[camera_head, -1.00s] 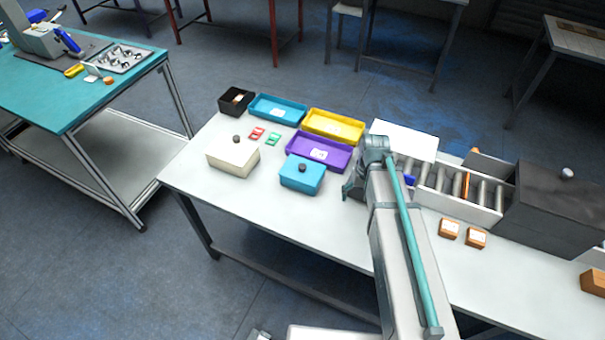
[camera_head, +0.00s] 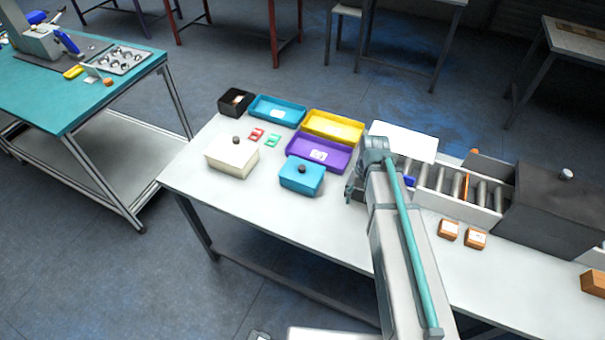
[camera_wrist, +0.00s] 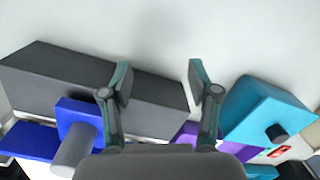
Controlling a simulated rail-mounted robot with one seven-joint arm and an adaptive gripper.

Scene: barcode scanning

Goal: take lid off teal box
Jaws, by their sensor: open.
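The teal box (camera_head: 301,180) stands on the white table, with its lid on and a dark round knob (camera_head: 302,168) on top. In the wrist view the teal box (camera_wrist: 262,108) is at the right, tilted in the picture, with the dark knob (camera_wrist: 277,132) near its lower edge. My gripper (camera_head: 350,188) is just right of the teal box in the head view, partly hidden by my arm. In the wrist view my gripper (camera_wrist: 160,78) is open, with nothing between its fingers, and the box lies outside the right finger.
A purple tray (camera_head: 317,167) and a yellow tray (camera_head: 350,127) are behind the teal box. A white lidded box (camera_head: 230,160) is at left. A roller conveyor (camera_head: 455,186) and a dark box (camera_head: 550,210) are at right. The table in front of the teal box is clear.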

